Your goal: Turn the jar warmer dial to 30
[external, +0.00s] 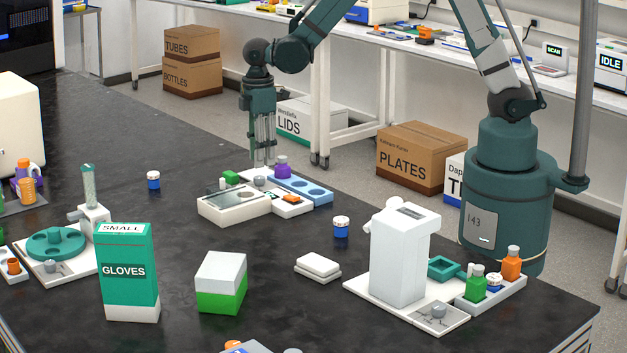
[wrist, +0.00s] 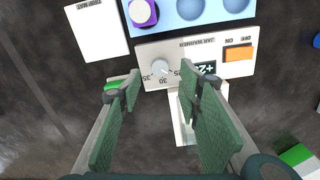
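The jar warmer is a blue block (external: 316,190) with round wells and a white front panel (wrist: 198,50). A purple jar with a white lid (wrist: 142,12) stands in one well; it also shows in the external view (external: 282,168). The round grey dial (wrist: 160,68) is on the panel, with 35, 30 and 25 marked around it. I cannot tell exactly where its pointer sits. A dark display (wrist: 205,68) beside it is partly hidden by a finger. My gripper (wrist: 160,76) is open and empty above the dial, one finger on each side; the external view shows it (external: 262,160) pointing down.
An orange ON/OFF switch (wrist: 239,53) is right of the display. A white device (external: 233,206) with a green item (external: 230,177) stands close beside the warmer. The dark bench (external: 185,165) to the left is mostly clear.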

